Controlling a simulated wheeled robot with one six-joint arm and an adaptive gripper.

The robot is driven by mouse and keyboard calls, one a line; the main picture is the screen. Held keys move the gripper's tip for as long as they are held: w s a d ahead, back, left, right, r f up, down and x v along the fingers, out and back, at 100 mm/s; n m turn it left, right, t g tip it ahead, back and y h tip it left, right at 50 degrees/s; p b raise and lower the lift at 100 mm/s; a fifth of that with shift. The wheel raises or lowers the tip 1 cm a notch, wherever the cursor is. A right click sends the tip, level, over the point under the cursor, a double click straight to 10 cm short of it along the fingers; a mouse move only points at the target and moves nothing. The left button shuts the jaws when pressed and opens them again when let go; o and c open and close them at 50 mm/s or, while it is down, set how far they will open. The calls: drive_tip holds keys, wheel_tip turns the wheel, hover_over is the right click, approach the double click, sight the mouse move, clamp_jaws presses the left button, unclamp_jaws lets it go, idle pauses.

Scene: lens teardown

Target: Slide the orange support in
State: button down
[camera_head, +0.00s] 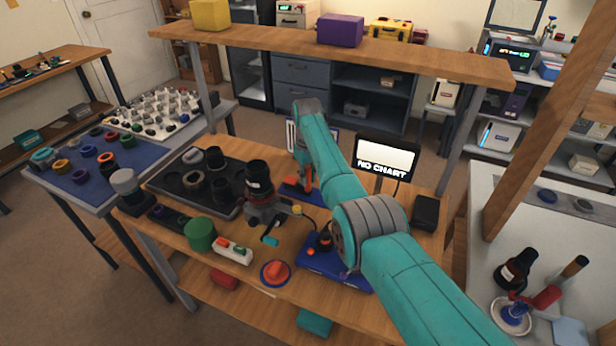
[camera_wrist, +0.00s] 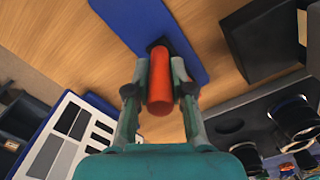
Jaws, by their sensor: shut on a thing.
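The orange support (camera_wrist: 160,90) is a rounded orange post in the middle of the wrist view. My gripper (camera_wrist: 158,72) is shut on it, one finger on each side. The far end of the support meets a dark fitting at the edge of a blue rail or plate (camera_wrist: 145,18); I cannot tell whether it is seated or only in front of it. In the head view the orange support (camera_head: 305,183) shows small below my gripper (camera_head: 303,168), over the blue plate (camera_head: 290,186) on the wooden bench. My arm hides part of this spot.
A white panel with black bars (camera_wrist: 82,125) stands close to my gripper. A "NO CHART" screen (camera_head: 386,158), a black lens stack (camera_head: 258,178), a dark parts tray (camera_head: 180,181) and a blue box (camera_head: 318,262) crowd the bench. A wooden shelf (camera_head: 330,50) spans above.

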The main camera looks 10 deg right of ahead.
drive_tip(key=shift+w+a, duration=0.1)
drive_tip(key=shift+a, duration=0.05)
drive_tip(key=c, duration=1)
unclamp_jaws()
drive_tip(key=shift+a, duration=0.15)
drive_tip(key=shift+r, duration=3.75)
